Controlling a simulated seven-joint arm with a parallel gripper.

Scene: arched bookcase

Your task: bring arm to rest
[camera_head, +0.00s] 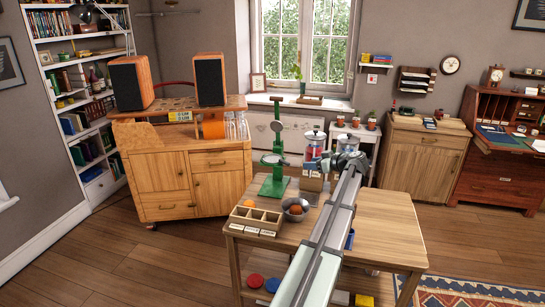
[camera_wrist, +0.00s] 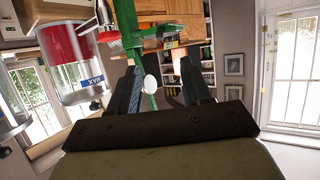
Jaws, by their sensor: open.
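My arm reaches from the lower edge of the head view over the wooden table (camera_head: 385,215). My gripper (camera_head: 326,163) is at its far end, close to the glass jars, and small in that view. In the wrist view my gripper (camera_wrist: 162,75) shows two dark fingers spread apart with nothing held between them. A green stand (camera_head: 274,180) is to the left of the gripper; it also shows beyond the fingers in the wrist view (camera_wrist: 131,35). A jar with red contents (camera_head: 314,146) stands beside the gripper and shows large at the wrist view's upper left (camera_wrist: 72,60).
A divided wooden tray (camera_head: 256,219) and a metal bowl (camera_head: 295,212) with an orange item stand at the table's left. A cabinet with two speakers (camera_head: 210,80) is behind at left. Open floor (camera_head: 150,265) lies left of the table.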

